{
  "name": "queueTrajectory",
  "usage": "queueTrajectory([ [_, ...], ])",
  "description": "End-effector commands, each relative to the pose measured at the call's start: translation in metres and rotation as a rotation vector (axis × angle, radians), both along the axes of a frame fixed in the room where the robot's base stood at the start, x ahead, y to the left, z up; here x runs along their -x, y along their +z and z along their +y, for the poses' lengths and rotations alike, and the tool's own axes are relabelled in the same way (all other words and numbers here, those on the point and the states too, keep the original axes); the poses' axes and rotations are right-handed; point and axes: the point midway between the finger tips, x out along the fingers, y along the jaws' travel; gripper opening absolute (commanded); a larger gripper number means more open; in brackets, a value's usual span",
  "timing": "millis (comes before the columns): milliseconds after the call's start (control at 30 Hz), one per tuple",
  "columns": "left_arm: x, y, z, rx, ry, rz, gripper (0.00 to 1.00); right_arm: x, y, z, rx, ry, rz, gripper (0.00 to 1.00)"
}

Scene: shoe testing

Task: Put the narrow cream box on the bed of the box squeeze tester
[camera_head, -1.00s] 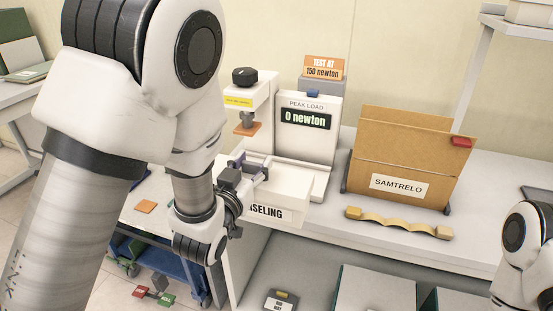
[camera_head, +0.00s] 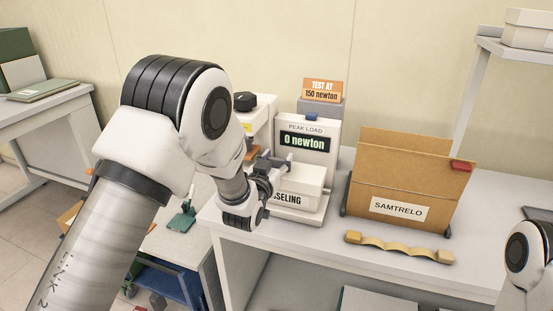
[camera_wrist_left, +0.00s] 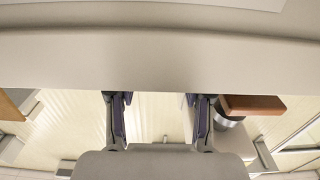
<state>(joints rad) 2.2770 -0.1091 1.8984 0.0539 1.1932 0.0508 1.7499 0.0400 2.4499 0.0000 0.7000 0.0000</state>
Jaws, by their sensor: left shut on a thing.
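The narrow cream box (camera_head: 300,178), its label partly hidden and ending in "SELING", is in the head view at the front of the box squeeze tester (camera_head: 312,127). My left gripper (camera_head: 275,162) is shut on the box at its left side. The box is over the tester's bed (camera_head: 310,216), whose pale edge shows below it; I cannot tell whether they touch. In the left wrist view the box (camera_wrist_left: 160,62) spans the frame beyond the two fingers (camera_wrist_left: 160,105). The tester's brown press plate (camera_wrist_left: 252,104) shows at right there. My right gripper is out of view.
A cardboard piece marked SAMTRELO (camera_head: 405,180) stands right of the tester. A wavy tan strip (camera_head: 398,246) lies in front of it. An orange sign (camera_head: 323,90) reads "TEST AT 150 newton". The tester display (camera_head: 305,142) reads 0 newton.

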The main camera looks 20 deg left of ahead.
Motion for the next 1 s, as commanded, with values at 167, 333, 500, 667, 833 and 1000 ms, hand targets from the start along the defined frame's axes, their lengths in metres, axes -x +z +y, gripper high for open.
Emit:
queueTrajectory([
  [167, 0.0, -0.001, 0.0, 0.0, 0.0, -0.002, 0.0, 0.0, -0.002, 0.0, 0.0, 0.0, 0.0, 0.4],
  [333, 0.0, -0.002, 0.0, 0.0, 0.0, 0.0, 0.75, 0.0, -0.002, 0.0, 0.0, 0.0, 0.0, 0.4],
  [500, 0.0, -0.002, 0.0, 0.0, 0.0, -0.001, 0.75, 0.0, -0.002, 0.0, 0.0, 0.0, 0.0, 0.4],
  [667, 0.002, 0.001, 0.0, 0.0, 0.0, 0.0, 0.75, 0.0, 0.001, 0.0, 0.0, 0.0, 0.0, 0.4],
  [833, 0.032, -0.001, 0.001, 0.0, 0.0, 0.003, 0.75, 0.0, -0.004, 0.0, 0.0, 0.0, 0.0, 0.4],
  [1000, 0.078, -0.001, 0.002, -0.002, -0.001, 0.002, 0.75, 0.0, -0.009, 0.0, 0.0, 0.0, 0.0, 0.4],
])
